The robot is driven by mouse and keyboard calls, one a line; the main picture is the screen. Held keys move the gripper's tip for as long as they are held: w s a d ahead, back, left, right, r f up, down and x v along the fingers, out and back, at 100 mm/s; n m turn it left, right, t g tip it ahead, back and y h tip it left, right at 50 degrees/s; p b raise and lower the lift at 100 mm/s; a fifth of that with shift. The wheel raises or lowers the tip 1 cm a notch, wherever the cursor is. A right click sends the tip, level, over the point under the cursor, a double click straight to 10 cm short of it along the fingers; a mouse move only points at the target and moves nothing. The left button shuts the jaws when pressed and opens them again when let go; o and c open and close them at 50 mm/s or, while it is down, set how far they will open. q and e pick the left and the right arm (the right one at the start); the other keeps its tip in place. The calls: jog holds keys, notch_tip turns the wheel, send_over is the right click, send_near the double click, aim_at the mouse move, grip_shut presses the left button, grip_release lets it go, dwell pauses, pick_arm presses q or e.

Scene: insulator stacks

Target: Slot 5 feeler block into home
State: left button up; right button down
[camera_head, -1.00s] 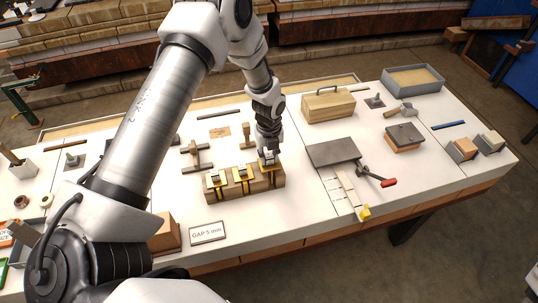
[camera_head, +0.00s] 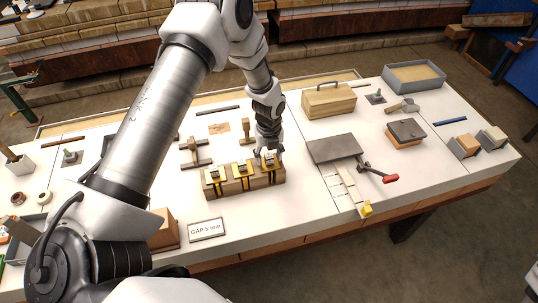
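A wooden holder (camera_head: 209,190) stands near the middle of the table, with several small pale-topped blocks seated in a row in yellow-and-black slots. The rightmost block (camera_head: 268,161) is directly under my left gripper (camera_head: 268,154). The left gripper's fingers look spread just above and around the top of that block; contact is too small to tell. A sign reading "GAP 5 mm" (camera_head: 206,230) stands in front of the holder. My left arm hides part of the table's left side. My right gripper is not in view.
A dark plate (camera_head: 334,148) and a pale strip with a yellow end (camera_head: 350,187) lie right of the holder, near a red-handled clamp (camera_head: 378,173). A wooden toolbox (camera_head: 328,101) stands behind. A T-shaped wooden tool (camera_head: 195,152) is left. The front right table is clear.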

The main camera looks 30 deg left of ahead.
pick_arm(q)
jog(key=shift+r, duration=0.1)
notch_tip(320, 180, up, 12)
dwell(0.5)
dwell(0.4)
